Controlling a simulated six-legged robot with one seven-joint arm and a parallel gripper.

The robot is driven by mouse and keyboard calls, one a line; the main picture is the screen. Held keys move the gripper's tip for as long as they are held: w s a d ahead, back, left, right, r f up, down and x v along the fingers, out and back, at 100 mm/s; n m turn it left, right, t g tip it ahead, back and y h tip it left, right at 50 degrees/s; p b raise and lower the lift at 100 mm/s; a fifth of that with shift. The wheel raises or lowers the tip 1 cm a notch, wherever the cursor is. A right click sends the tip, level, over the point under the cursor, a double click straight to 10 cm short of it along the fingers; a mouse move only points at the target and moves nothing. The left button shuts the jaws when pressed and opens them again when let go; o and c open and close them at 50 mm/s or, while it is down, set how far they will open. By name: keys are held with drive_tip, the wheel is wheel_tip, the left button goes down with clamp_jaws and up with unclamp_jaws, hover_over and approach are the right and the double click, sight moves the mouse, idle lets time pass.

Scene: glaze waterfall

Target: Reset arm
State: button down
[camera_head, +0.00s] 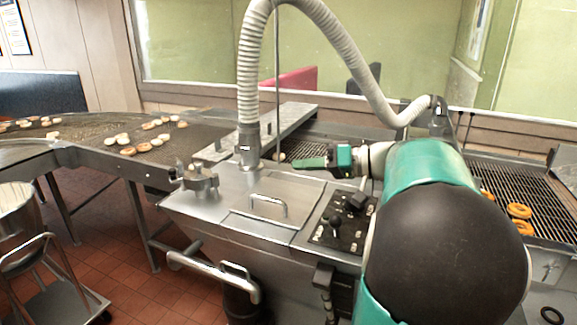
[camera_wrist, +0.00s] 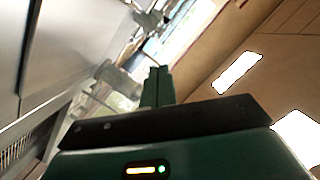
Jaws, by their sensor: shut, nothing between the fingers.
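My arm reaches in from the right in the head view, its big dark joint in front. My gripper (camera_head: 300,162) points left above the steel machine top, beside the lower end of the grey hose. Its green fingers are together with nothing between them. In the wrist view my gripper (camera_wrist: 158,72) shows its fingers closed side by side, with ceiling and blurred machine parts behind. No object is held.
A ribbed hose (camera_head: 250,75) rises from the steel machine (camera_head: 225,205). A control panel (camera_head: 342,222) with knobs lies below my wrist. Donuts (camera_head: 519,211) lie on the right rack, and several pastries sit on the left conveyor (camera_head: 95,160). A cart (camera_head: 50,285) stands at lower left.

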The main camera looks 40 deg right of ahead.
drive_tip(key=v, duration=0.8)
drive_tip(key=shift+s+d, duration=0.2)
drive_tip(key=shift+s, duration=0.1)
drive_tip(key=shift+a, duration=0.1)
drive_tip(key=w+a+f+g+h, duration=0.1)
drive_tip(key=a+f+g, duration=0.25)
drive_tip(key=a, duration=0.65)
drive_tip(key=w+a+f+g+h, duration=0.1)
drive_tip(key=w+a+f+g, duration=0.2)
drive_tip(key=a, duration=0.7)
drive_tip(key=s+a+f+h, duration=0.3)
drive_tip(key=s+a+f, duration=0.1)
drive_tip(key=s+a, duration=0.1)
drive_tip(key=s+a+f+n+h, duration=0.1)
drive_tip(key=s+a+f+h, duration=0.3)
drive_tip(key=a, duration=0.4)
drive_tip(key=shift+s+a+f+g, duration=0.2)
drive_tip(key=shift+s+f+g, duration=0.3)
drive_tip(key=shift+f, duration=0.3)
